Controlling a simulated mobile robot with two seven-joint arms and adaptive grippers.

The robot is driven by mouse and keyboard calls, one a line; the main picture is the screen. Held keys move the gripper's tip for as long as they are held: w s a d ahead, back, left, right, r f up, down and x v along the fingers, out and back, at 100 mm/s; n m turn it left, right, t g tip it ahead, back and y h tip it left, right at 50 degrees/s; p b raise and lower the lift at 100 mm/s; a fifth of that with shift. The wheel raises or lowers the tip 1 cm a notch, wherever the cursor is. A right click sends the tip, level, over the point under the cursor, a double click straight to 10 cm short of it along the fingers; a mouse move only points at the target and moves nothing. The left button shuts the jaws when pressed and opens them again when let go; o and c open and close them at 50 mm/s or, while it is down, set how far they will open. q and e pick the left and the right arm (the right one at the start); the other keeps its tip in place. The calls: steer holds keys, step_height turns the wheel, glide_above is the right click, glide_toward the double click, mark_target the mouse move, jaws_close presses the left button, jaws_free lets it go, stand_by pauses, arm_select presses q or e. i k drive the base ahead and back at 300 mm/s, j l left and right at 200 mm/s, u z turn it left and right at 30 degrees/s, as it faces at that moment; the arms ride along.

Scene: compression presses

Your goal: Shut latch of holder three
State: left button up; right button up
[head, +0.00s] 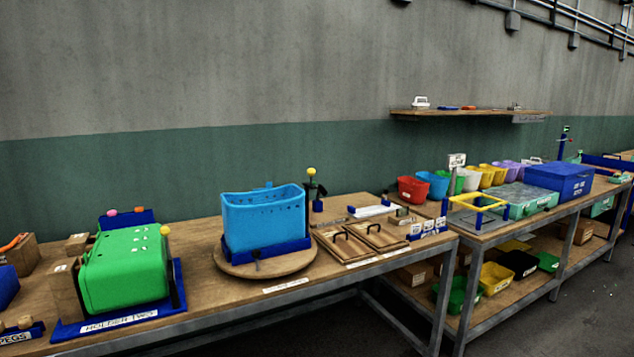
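A green bin (125,270) lies in a blue holder whose plate (118,322) reads "HOLDER TWO". A yellow knob (165,230) shows at its right side. Further right, a light blue bin (264,222) stands in a blue holder (268,250) on a round wooden turntable (230,266). The label (286,286) in front of it is too small to read surely. A dark upright lever with a yellow knob (311,171) stands behind this bin's right side. I cannot tell whether it is the latch of holder three. Neither of my grippers is in view.
Wooden lids with black handles (378,235) lie right of the turntable. A second table carries coloured bins (411,189), a yellow frame (478,202) and a blue box (559,179). A wall shelf (470,112) hangs above. Floor is free at the lower right.

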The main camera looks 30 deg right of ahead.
mark_target(311, 172)
steer(key=l+u, duration=0.15)
steer(key=l, duration=1.15)
steer(key=l+u, duration=0.15)
steer(key=l, duration=1.1)
steer(key=l+u, duration=0.15)
steer(key=l, duration=1.15)
steer(key=z, duration=0.15)
steer(key=i+l, duration=0.05)
